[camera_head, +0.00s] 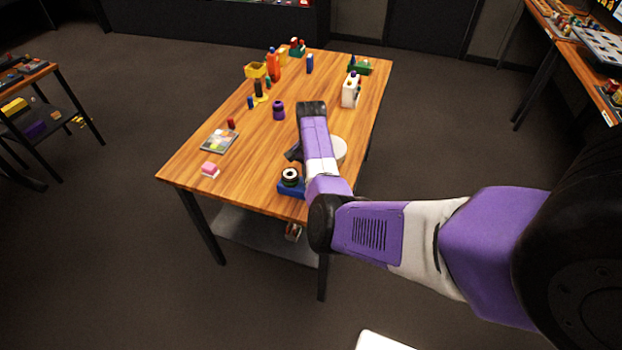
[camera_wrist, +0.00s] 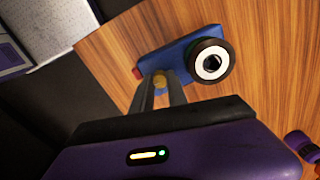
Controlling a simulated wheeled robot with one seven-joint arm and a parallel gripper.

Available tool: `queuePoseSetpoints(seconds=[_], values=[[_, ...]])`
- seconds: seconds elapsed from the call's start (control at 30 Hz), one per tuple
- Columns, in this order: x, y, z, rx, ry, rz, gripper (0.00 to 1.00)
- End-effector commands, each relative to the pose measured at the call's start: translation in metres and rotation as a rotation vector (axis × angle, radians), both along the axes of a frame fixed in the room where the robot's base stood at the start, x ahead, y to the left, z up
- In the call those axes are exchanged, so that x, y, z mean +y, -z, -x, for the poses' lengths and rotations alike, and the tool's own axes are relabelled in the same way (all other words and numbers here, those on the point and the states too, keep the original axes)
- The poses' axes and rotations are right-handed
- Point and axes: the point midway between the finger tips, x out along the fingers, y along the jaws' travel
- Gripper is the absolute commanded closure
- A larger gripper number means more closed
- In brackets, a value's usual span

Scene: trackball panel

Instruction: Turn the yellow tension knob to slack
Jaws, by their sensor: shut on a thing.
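The trackball panel is a blue block (camera_wrist: 185,47) with a black ring around a white and black centre (camera_wrist: 211,63). The yellow tension knob (camera_wrist: 160,79) sits at its near side in the wrist view. My gripper (camera_wrist: 160,86) is shut on the knob, its two grey fingers on either side of it. A small red part (camera_wrist: 137,73) shows at the block's left end. In the head view the blue panel (camera_head: 290,190) lies at the table's near edge, with the black ring (camera_head: 290,177) on top. My arm hides the knob and gripper tips there.
Several coloured items stand at the far end.

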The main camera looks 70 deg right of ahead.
Motion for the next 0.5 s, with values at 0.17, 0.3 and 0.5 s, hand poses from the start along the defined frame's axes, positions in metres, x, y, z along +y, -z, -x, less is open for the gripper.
queuePoseSetpoints(seconds=[0.17, 0.3, 0.5], values=[[-0.0002, -0.0004, -0.0004, -0.001, 0.044, 0.000, 1.00], [-0.0002, -0.0004, -0.0004, -0.001, 0.058, 0.000, 1.00], [-0.0002, -0.0004, -0.0003, -0.001, 0.061, 0.000, 1.00]])
